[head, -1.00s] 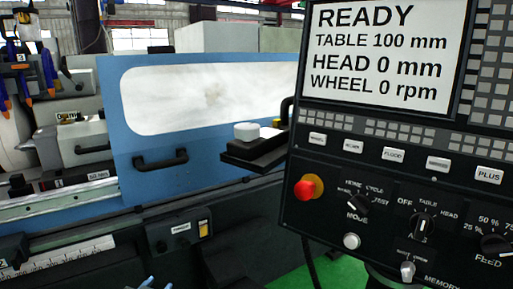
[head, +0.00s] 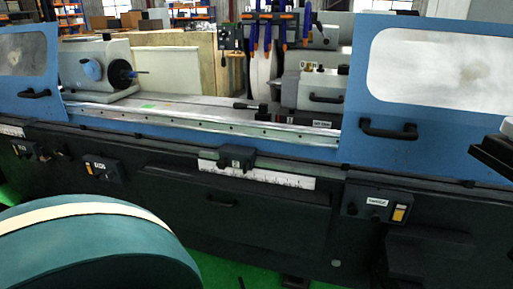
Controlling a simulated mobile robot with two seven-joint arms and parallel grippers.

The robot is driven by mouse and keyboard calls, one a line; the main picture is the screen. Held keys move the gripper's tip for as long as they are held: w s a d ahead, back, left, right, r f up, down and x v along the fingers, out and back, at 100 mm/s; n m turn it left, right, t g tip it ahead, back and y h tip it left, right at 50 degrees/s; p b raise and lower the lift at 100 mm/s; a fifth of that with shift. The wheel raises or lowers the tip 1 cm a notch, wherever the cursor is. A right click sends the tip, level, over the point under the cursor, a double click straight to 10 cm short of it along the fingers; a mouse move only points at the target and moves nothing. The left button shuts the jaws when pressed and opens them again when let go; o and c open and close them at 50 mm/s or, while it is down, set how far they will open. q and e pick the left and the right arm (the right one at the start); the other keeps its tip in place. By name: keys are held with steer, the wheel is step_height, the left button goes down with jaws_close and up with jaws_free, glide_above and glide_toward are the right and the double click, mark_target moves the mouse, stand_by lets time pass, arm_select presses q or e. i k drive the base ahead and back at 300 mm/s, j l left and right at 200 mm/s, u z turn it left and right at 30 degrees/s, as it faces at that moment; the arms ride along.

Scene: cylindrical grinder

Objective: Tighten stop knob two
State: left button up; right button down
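The grinder's long table (head: 200,118) runs across the head view. A dark block (head: 236,157) sits on its front rail, above a white ruled scale (head: 285,180). A small dark lever or knob (head: 262,111) stands on the table near the tailstock (head: 312,92). Which part is stop knob two cannot be told, and no label for it is readable.
Blue guards with windows stand at left (head: 30,65) and right (head: 440,85), each with a dark handle. Dark control boxes (head: 103,168) and (head: 377,203) are on the front. The lower left is blocked. Green floor (head: 225,270) shows below.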

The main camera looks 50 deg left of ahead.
mark_target(222, 164)
steer(key=u, duration=2.25)
steer(key=i+u, duration=0.1)
steer(key=u, duration=0.4)
steer(key=l+u, duration=0.1)
steer(key=u, duration=0.85)
steer(key=l+u, duration=0.1)
steer(key=u, duration=0.9)
steer(key=l+u, duration=0.15)
steer(key=u, duration=0.8)
steer(key=l+u, duration=0.1)
steer(key=u, duration=0.3)
steer(key=k+u, duration=0.1)
steer(key=u, duration=0.25)
steer(key=l+u, duration=0.1)
steer(key=u, duration=0.3)
steer(key=k+u, duration=0.15)
steer(key=u, duration=0.25)
steer(key=k+z, duration=0.4)
steer(key=k+l+z, duration=0.15)
steer(key=k+z, duration=0.3)
